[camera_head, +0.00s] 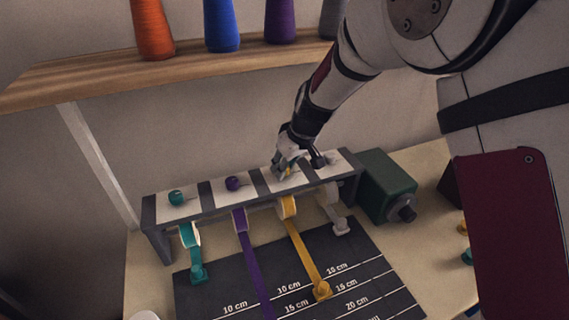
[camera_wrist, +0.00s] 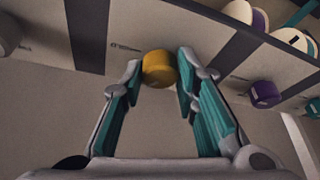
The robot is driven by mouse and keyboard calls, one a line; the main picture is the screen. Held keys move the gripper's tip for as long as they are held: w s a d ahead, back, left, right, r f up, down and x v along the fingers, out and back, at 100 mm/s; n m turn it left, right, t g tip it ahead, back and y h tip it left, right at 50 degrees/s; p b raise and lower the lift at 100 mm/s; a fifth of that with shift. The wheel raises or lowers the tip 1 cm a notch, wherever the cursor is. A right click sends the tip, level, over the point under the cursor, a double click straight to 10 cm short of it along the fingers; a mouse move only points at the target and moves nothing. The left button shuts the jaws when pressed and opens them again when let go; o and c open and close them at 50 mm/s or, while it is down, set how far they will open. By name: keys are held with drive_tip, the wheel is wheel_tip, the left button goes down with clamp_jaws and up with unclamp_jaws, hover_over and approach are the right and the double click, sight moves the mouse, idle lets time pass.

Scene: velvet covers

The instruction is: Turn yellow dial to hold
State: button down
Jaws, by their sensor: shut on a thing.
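The yellow dial (camera_wrist: 159,68) sits on a white panel of the grey rack (camera_head: 150,207). My gripper (camera_wrist: 158,79) has its two teal-padded fingers on either side of the dial, with the fingertips closed on it. In the head view my gripper (camera_head: 285,168) is over the third panel from the left and mostly hides the dial. Small print shows on the panel beside the dial in the wrist view, too small to read. A yellow ribbon (camera_head: 303,251) hangs from its roll under this panel onto the dark mat.
A teal dial (camera_head: 176,198) and a purple dial (camera_head: 233,184) are on the panels to the left. A green box (camera_head: 385,184) stands right of the rack. The dark measuring mat (camera_head: 215,289) lies in front. Thread cones, including an orange one (camera_head: 151,30), stand on a wooden shelf (camera_head: 95,80) above.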

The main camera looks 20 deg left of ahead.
drive_tip(key=m+p, duration=0.1)
drive_tip(key=m, duration=0.1)
drive_tip(key=m+t+h+p, duration=0.1)
drive_tip(key=m+p, duration=0.1)
drive_tip(key=m+h+p, duration=0.1)
drive_tip(key=m, duration=0.1)
drive_tip(key=shift+s+a, duration=0.2)
drive_tip(key=shift+s, duration=0.15)
drive_tip(key=m+h+p, duration=0.1)
drive_tip(key=m, duration=0.1)
drive_tip(key=m+p, duration=0.1)
drive_tip(key=m, duration=0.2)
drive_tip(key=shift+w+a+t+h, duration=0.1)
drive_tip(key=shift+t+h, duration=0.3)
drive_tip(key=shift+f, duration=0.1)
drive_tip(key=c, duration=1.2)
unclamp_jaws()
drive_tip(key=shift+c, duration=0.2)
drive_tip(key=v, duration=1.2)
